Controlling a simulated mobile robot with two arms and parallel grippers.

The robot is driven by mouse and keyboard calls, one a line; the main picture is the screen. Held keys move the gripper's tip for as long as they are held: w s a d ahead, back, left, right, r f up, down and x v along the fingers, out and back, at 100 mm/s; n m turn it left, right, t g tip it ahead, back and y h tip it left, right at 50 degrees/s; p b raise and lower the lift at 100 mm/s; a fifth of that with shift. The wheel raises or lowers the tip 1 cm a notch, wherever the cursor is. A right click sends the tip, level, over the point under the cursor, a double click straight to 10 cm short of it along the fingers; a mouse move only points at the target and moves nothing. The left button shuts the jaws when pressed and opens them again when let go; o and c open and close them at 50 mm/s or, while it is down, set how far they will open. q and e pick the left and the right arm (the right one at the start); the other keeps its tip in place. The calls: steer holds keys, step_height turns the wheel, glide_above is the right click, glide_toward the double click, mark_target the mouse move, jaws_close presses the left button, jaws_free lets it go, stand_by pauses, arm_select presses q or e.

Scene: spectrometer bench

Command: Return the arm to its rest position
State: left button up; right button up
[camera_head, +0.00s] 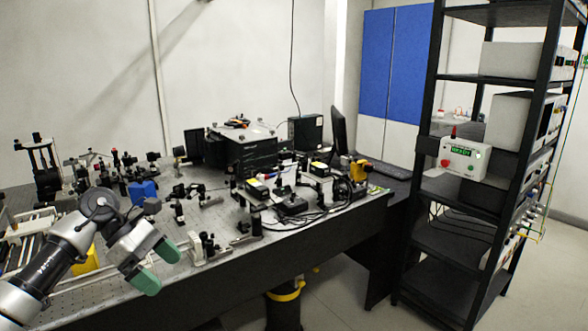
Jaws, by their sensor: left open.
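My left arm comes in from the lower left of the head view. Its gripper (158,266) has green fingertips and is over the near edge of the optical bench. The two fingertips are apart, with nothing seen between them. My right gripper is not in view.
The optical bench (110,292) carries many optical mounts, a blue block (142,190) and a black box (240,147). A yellow object (86,262) lies behind my left arm. A black rack (425,185) with instruments, including a white control box (460,158), stands at the right. Floor shows between them.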

arm_select(q)
steer(key=w+d+f+n+t+h, duration=0.1)
steer(key=d+f+n+t+h, duration=0.25)
steer(key=f+n, duration=0.3)
steer(key=w+d+f+n+t+h, duration=0.2)
steer(key=d+f+n+h, duration=0.2)
steer(key=f+n, duration=0.3)
steer(key=s+a+f+n+t+y, duration=0.1)
steer(key=s+f+n+t+y, duration=0.15)
steer(key=f+n, duration=0.55)
steer(key=s+a+f+n+t+y, duration=0.25)
steer(key=f+n, duration=0.25)
steer(key=f, duration=0.4)
steer(key=s+a+f+n+t+y, duration=0.1)
steer(key=s+f+n+t+y, duration=0.2)
steer(key=f+n, duration=0.5)
steer(key=s+a+f+n+g+y, duration=0.2)
steer(key=s+f+n+g+y, duration=0.5)
steer(key=s+f, duration=1.05)
steer(key=s+d+f+n+g, duration=0.1)
steer(key=s+f+n, duration=0.4)
steer(key=s, duration=0.9)
steer(key=s+f+n+g, duration=0.3)
steer(key=s+f+n, duration=0.1)
steer(key=s, duration=1)
steer(key=shift+s+d+f+n+g+y, duration=0.2)
steer(key=shift+d+f+n+g+y, duration=0.15)
steer(key=shift+d+f+y, duration=0.1)
